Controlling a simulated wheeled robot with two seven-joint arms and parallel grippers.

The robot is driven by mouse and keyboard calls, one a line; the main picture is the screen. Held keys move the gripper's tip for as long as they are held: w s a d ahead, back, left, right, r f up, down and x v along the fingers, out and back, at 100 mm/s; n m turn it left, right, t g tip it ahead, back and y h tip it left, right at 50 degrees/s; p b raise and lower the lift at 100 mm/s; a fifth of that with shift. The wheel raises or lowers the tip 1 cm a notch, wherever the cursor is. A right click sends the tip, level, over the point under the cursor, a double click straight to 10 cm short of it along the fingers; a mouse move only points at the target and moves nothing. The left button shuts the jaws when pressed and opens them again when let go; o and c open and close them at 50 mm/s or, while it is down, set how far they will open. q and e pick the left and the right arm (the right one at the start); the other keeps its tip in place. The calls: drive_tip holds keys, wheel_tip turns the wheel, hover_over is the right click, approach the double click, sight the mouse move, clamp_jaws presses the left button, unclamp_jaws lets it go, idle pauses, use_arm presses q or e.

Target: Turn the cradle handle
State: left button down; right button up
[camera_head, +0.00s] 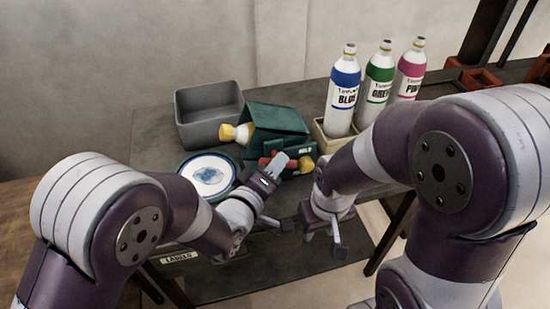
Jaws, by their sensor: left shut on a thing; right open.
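The dark green cradle (280,118) stands mid-table, with a bottle lying in it whose yellow cap (227,133) sticks out to the left. A red handle with a yellow part (305,163) is at the cradle's front, low down. My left gripper (281,164) is at this handle and shut on it; its fingers hide part of the handle. A round white vat (208,174) with blue contents stands left of the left gripper. My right gripper (324,233) is open and empty, pointing down at the table's front edge, right of the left gripper.
A grey open bin (190,130) stands behind the vat. Blue (343,95), green (377,90) and pink (408,75) labelled bottles stand at the back right, the blue one in a beige holder (326,143). Orange-red trays (477,79) lie at the far right. The far left table corner is clear.

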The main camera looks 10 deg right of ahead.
use_arm(q)
drive_tip(key=shift+d+r+m+g+y+p, duration=0.15)
drive_tip(key=shift+m+g+y+p, duration=0.3)
drive_tip(key=shift+m+y+p, duration=2.2)
drive_tip(key=shift+d+r+n+g+y+p, duration=0.15)
drive_tip(key=shift+n+g+y+p, duration=0.3)
drive_tip(key=shift+p, duration=4.7)
drive_tip(key=shift+d+r+m+g+y+p, duration=0.15)
drive_tip(key=shift+m+g+y+p, duration=0.75)
drive_tip(key=shift+p, duration=3)
drive_tip(key=shift+t+y, duration=0.4)
drive_tip(key=shift+y, duration=0.2)
drive_tip(key=c, duration=1)
unclamp_jaws()
drive_tip(key=shift+c, duration=0.2)
drive_tip(key=shift+o, duration=0.4)
drive_tip(key=shift+w+a, duration=0.1)
drive_tip(key=shift+r, duration=0.15)
